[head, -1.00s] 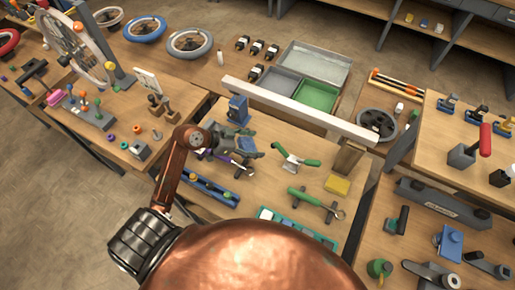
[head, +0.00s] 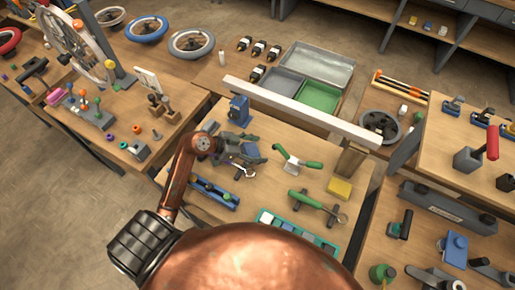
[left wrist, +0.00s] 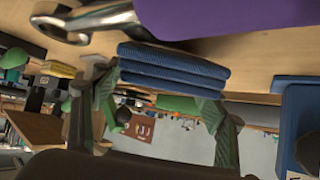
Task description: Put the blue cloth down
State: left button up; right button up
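In the left wrist view the blue cloth (left wrist: 172,68) is folded into a thick, layered pad. It sits between the green-padded fingers of my left gripper (left wrist: 160,98), which look closed against its two ends. The cloth is close to the wooden table top, which fills the upper part of that view; I cannot tell whether it touches. In the head view my left gripper (head: 250,155) is low over the middle table (head: 275,178). My right gripper is not in view.
A purple-handled tool (left wrist: 215,14) lies close to the cloth. A blue vise-like block (head: 239,110), a blue rail (head: 214,193), green-handled tools (head: 298,161), a yellow block (head: 339,188) and a teal tray (head: 298,232) surround the gripper. Bare wood shows between them.

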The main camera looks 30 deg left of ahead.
pick_arm(q)
jog(key=o, duration=0.3)
